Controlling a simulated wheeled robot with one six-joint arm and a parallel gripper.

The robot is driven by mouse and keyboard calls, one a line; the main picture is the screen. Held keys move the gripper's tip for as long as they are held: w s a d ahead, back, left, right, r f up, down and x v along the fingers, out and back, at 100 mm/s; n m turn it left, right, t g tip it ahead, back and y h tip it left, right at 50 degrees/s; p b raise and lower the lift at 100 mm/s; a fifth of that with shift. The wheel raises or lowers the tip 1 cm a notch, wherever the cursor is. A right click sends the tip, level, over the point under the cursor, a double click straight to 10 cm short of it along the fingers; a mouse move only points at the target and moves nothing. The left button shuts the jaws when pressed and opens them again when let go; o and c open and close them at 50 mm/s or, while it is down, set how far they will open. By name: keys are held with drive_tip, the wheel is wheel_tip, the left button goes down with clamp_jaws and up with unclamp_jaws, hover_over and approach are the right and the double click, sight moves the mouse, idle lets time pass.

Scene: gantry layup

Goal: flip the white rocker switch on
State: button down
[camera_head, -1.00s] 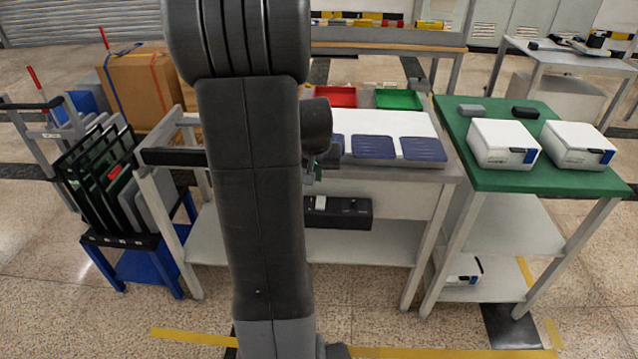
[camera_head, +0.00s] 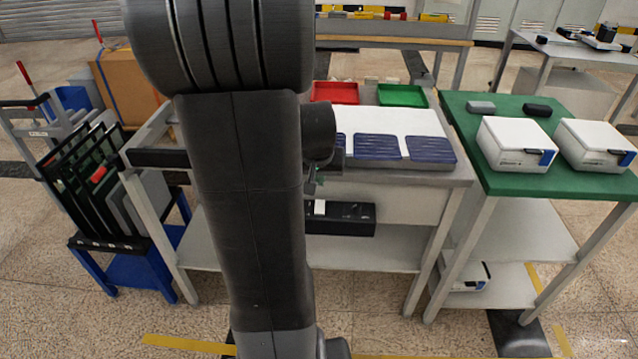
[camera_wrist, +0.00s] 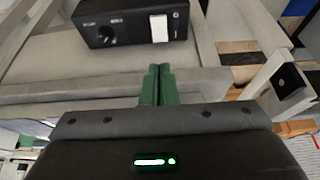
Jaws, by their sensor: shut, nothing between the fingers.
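The white rocker switch (camera_wrist: 159,28) is on the face of a black box (camera_wrist: 130,22) at the top of the wrist view. My gripper (camera_wrist: 158,68) has green fingers closed together with nothing between them. The fingertips lie below the switch in that view, apart from it. In the head view the black box (camera_head: 350,219) is mounted under the front of the bench, with the switch (camera_head: 319,207) near its left end. My gripper (camera_head: 312,187) is small and partly hidden by my arm there, just above the box.
A dark round socket or knob (camera_wrist: 107,36) sits beside the switch. The bench (camera_head: 400,180) holds blue panels (camera_head: 375,147), a red tray (camera_head: 335,93) and a green tray (camera_head: 402,96). A green-topped table (camera_head: 590,180) stands right; a rack of dark panels (camera_head: 90,185) stands left.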

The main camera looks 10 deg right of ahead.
sight(320, 203)
drive_tip(key=b+x, duration=0.2)
drive_tip(key=x, duration=1)
drive_tip(key=shift+d, duration=0.1)
drive_tip(key=shift+w+f, duration=0.1)
drive_tip(key=shift+p, duration=0.35)
drive_tip(key=shift+w+p, duration=0.1)
drive_tip(key=shift+p, duration=0.35)
drive_tip(key=shift+f+g, duration=0.15)
drive_tip(key=shift+g, duration=0.15)
drive_tip(key=shift+b, duration=0.3)
drive_tip(key=shift+s+a+b, duration=0.2)
drive_tip(key=shift+s+b, duration=0.15)
drive_tip(key=shift+s, duration=0.45)
